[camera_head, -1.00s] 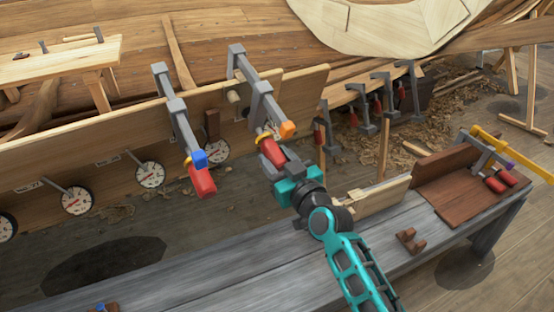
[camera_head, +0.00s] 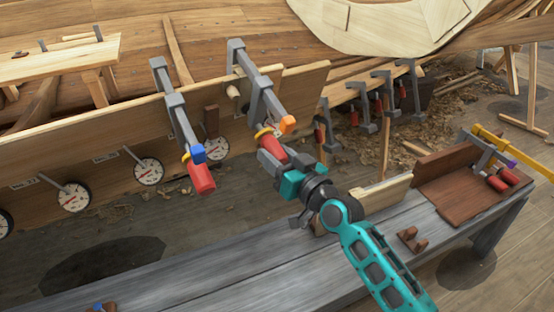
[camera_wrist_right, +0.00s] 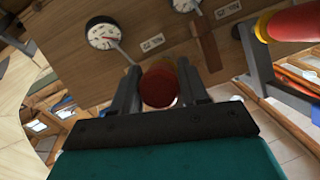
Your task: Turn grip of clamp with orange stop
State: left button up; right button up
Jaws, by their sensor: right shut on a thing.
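The clamp with the orange stop (camera_head: 287,123) hangs on the plank edge, its grey bar (camera_head: 262,92) slanting down toward me. Its red grip (camera_head: 271,147) sits below the stop, behind a yellow collar. My right gripper (camera_head: 274,158) is shut on this grip. In the right wrist view the round red end of the grip (camera_wrist_right: 159,87) shows between the two dark fingers (camera_wrist_right: 162,92). A second clamp with a blue stop (camera_head: 195,154) and a red grip (camera_head: 202,178) hangs to the left, apart from my gripper. My left gripper is not in view.
Dial gauges (camera_head: 149,170) line the plank (camera_head: 100,130) on the left. A grey bench (camera_head: 210,268) runs below my right arm, with a brown wooden tray (camera_head: 455,190) at its right end. Several more clamps (camera_head: 382,90) hang on the hull behind.

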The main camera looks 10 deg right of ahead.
jog(key=shift+f+m+y+b, duration=0.25)
jog(key=shift+m+y+b, duration=0.45)
jog(key=shift+b, duration=0.45)
jog(key=shift+g+y+b, duration=0.3)
jog(key=shift+b, duration=0.05)
jog(key=shift+r+m+y+b, duration=0.1)
jog(key=shift+m+y+b, duration=0.2)
jog(key=shift+m+b, duration=0.45)
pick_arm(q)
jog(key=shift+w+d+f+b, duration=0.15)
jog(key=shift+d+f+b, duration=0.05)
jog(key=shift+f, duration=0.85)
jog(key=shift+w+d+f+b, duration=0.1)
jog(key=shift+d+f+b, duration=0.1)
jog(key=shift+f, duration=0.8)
pick_arm(e)
jog(key=shift+r, duration=0.15)
jog(key=o, duration=1)
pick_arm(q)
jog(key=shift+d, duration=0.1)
pick_arm(e)
jog(key=shift+s, duration=0.1)
